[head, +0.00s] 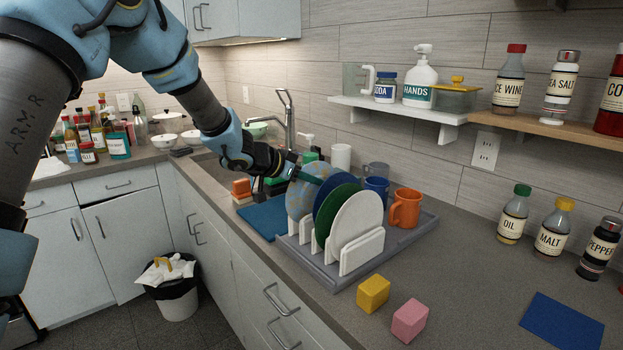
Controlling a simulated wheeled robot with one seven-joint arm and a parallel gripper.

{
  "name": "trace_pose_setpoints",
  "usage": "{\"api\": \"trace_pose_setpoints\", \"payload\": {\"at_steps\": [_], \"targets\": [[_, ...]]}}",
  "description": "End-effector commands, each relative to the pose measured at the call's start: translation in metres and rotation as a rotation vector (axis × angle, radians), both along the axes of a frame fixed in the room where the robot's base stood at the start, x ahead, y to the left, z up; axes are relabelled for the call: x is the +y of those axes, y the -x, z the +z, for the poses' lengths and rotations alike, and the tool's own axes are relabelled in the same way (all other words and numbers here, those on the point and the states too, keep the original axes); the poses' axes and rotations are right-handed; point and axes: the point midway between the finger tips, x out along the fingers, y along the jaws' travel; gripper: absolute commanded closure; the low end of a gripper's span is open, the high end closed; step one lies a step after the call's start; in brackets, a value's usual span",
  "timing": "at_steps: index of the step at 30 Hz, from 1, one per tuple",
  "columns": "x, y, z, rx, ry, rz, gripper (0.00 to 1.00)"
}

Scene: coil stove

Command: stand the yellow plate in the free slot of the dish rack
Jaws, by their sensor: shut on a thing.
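The dish rack (308,262) is a grey tray with white upright dividers, on the counter. A white plate (352,218) stands at its near end, with a dark green plate (329,206) and a blue plate edge (318,196) behind it. A pale blue plate with yellow blotches (300,200) is upright at the far end of the rack; I see no plain yellow plate. My gripper (311,179) reaches in from the left and is shut on the blotched plate's upper part. Whether that plate's lower edge rests in a slot is hard to tell.
An orange mug (405,208) and blue mugs (377,187) stand at the rack's back right. A blue mat (266,217) lies left of the rack. Yellow (373,293) and pink (409,320) blocks sit in front. The faucet (288,115) rises behind my arm.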

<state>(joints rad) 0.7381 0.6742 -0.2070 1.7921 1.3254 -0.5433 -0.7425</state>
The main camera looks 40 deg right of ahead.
Motion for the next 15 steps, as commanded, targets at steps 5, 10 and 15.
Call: {"api": "trace_pose_setpoints", "payload": {"at_steps": [5,10,15], "targets": [[0.0,0.0,-0.005,0.001,0.001,0.001,1.0],[0.0,0.0,-0.009,0.0,0.001,0.0,1.0],[0.0,0.0,-0.013,0.001,0.0,-0.001,1.0]]}}
